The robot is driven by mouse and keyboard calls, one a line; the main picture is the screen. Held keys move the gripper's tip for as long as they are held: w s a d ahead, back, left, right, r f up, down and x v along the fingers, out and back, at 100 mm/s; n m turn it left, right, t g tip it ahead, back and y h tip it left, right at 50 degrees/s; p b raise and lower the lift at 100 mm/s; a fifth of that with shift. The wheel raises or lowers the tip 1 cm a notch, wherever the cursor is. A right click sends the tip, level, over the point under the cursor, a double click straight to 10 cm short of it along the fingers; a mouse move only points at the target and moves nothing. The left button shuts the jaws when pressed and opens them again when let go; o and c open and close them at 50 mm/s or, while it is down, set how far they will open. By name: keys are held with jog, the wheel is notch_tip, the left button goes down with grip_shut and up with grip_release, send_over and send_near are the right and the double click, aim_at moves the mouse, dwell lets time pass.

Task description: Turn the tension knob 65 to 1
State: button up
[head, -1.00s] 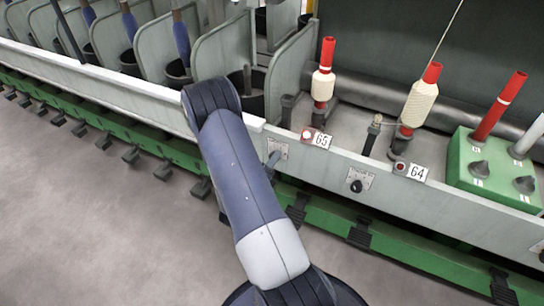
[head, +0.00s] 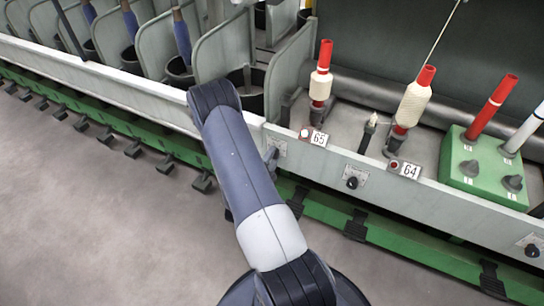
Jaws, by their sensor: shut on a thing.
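The tension knob 65 sits on a small pale plate (head: 278,147) on the white rail, below and left of the number 65 label (head: 319,138). The knob itself is mostly hidden by my gripper and arm. My gripper (head: 271,158) shows only as a small grey piece at this plate, just right of my blue-grey arm. It is shut on the knob; the knob's pointer and setting cannot be read. A pale round lamp (head: 305,133) is beside the 65 label.
Another black knob (head: 352,183) is on the rail near the 64 label (head: 411,170), beside a red lamp (head: 395,165). Red-tipped bobbins (head: 322,82) stand behind the rail. A green box (head: 483,165) with knobs is at right. Open grey floor lies in front.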

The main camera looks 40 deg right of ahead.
dwell(0.5)
jog(key=o, duration=1)
jog(key=shift+c, duration=0.2)
jog(key=v, duration=1)
jog(key=shift+a+p, duration=0.3)
jog(key=shift+a, duration=0.05)
jog(key=shift+s, duration=0.15)
jog(key=x, duration=1)
jog(key=shift+w+d, duration=0.2)
jog(key=shift+d, duration=0.15)
